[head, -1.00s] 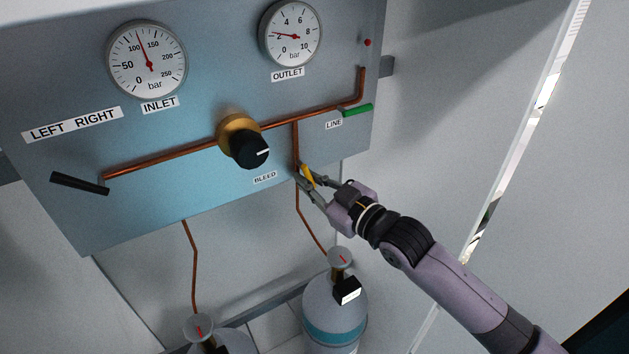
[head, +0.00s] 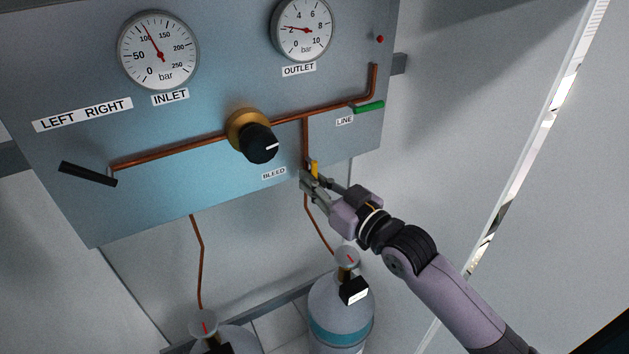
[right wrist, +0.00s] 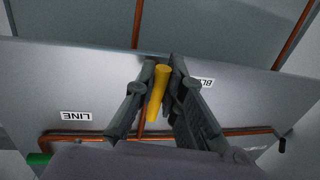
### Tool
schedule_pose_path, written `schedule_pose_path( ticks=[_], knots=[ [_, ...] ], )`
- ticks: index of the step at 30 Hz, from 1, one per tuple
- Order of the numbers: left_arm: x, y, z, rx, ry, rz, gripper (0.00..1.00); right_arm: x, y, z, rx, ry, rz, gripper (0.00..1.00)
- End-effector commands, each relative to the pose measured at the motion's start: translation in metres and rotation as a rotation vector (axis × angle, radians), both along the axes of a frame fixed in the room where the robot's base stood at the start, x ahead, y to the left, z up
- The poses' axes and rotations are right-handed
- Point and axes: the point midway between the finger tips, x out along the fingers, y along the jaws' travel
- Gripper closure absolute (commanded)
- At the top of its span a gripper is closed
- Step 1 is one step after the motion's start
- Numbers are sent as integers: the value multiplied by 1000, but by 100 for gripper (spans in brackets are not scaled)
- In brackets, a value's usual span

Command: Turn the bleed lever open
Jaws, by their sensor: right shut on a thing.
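The yellow bleed lever (head: 314,168) sits at the lower edge of the panel, to the right of the BLEED label (head: 273,174). In the head view it stands close to upright, partly hidden by the gripper. My right gripper (head: 308,176) is shut on it. In the right wrist view the lever (right wrist: 157,95) lies between the two fingers, with the BLEED label partly covered behind a finger. My left gripper is not in view.
The green line lever (head: 369,107) is up and to the right, and the black regulator knob (head: 259,144) is to the left. A black selector lever (head: 87,174) is at far left. Copper pipes run down to two gas cylinders (head: 341,305) below. Open space lies right of the panel.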

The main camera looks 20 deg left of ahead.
Motion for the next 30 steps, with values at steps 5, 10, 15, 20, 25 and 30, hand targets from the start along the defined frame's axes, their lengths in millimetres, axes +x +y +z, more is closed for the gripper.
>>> schedule_pose_path(
  ticks=[5, 10, 15, 20, 25, 30],
  knots=[
    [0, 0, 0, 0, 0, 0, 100, -1, 0, -1, 2, 6, 1, 87],
    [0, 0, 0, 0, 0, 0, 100, -1, 0, 0, 2, 2, 1, 76],
    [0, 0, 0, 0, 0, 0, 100, 0, 0, 0, 1, 2, 1, 69],
    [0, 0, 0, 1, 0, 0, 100, 0, 0, 0, 1, 1, 1, 69],
    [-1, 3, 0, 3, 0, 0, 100, -4, -6, -1, 1, 2, 0, 69],
    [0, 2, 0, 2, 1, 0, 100, -20, -30, -2, -2, 2, 0, 69]
  ],
)
